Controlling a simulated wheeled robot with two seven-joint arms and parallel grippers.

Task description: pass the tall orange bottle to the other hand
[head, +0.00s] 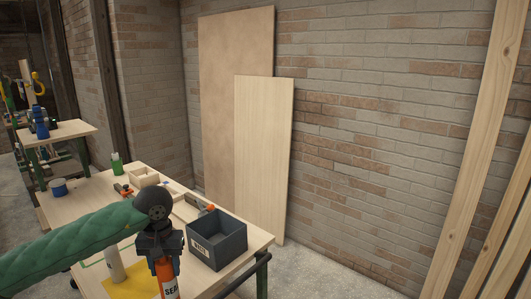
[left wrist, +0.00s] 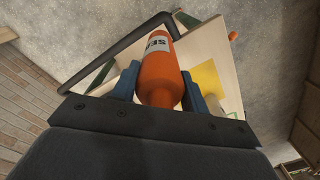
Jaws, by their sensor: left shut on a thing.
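The tall orange bottle (head: 167,278) with a white label is under my left gripper (head: 160,255) in the head view, near the table's front edge. In the left wrist view the bottle (left wrist: 160,75) sits between the two blue-grey fingers of the left gripper (left wrist: 163,88), which are shut on it from both sides. Its lower part runs off the bottom of the head view, and I cannot tell whether it touches the table. My right gripper is not seen in either view.
A dark grey labelled bin (head: 217,243) stands right of the bottle on the wooden table (head: 255,240). A yellow sheet (head: 130,283) and a pale bottle (head: 114,264) are to the left. A green bottle (head: 116,164) and a wooden box (head: 144,178) stand farther back. Boards lean on the brick wall.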

